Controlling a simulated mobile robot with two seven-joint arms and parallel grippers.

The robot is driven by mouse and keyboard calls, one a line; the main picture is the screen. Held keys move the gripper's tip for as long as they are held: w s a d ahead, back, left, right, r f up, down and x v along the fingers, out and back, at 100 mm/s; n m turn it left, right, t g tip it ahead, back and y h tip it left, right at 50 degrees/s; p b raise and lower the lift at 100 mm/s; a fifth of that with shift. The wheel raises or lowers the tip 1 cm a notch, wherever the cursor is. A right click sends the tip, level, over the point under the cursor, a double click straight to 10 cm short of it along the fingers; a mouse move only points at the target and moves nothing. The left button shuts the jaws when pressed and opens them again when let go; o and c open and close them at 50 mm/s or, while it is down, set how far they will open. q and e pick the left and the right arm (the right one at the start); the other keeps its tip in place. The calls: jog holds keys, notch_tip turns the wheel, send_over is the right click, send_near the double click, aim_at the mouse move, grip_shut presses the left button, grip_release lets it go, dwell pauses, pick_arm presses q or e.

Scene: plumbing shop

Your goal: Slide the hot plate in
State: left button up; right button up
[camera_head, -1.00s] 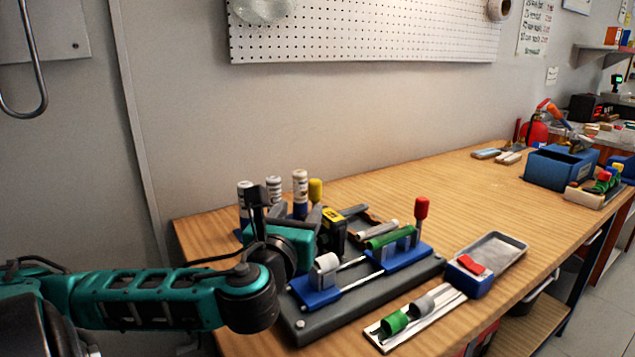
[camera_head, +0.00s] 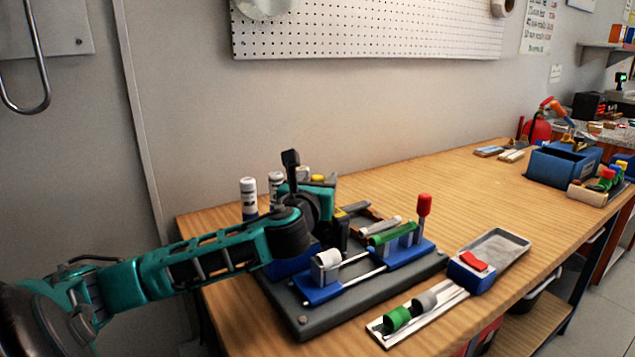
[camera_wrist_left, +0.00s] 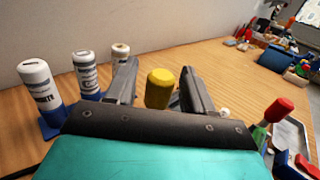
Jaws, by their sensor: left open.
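My left gripper (camera_wrist_left: 158,74) is open, its two dark fingers either side of a yellow knob or handle (camera_wrist_left: 159,88) in the left wrist view. Contact cannot be told. In the head view the arm hides most of the gripper and that handle. The pipe machine stands on a grey base (camera_head: 305,326), with a blue clamp (camera_head: 320,292) at its near end, bright rods, and a second blue clamp (camera_head: 408,256) holding a green pipe (camera_head: 392,233). A red-topped handle (camera_head: 424,205) stands upright beside it. I cannot tell for certain which part is the hot plate.
White bottles (camera_wrist_left: 86,72) stand in blue holders left of the gripper. A tray with green and grey pipe pieces (camera_head: 398,318) and a blue box with a red pad (camera_head: 471,272) lie right of the machine.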

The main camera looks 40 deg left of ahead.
pick_arm(q)
grip_shut()
dwell(0.4)
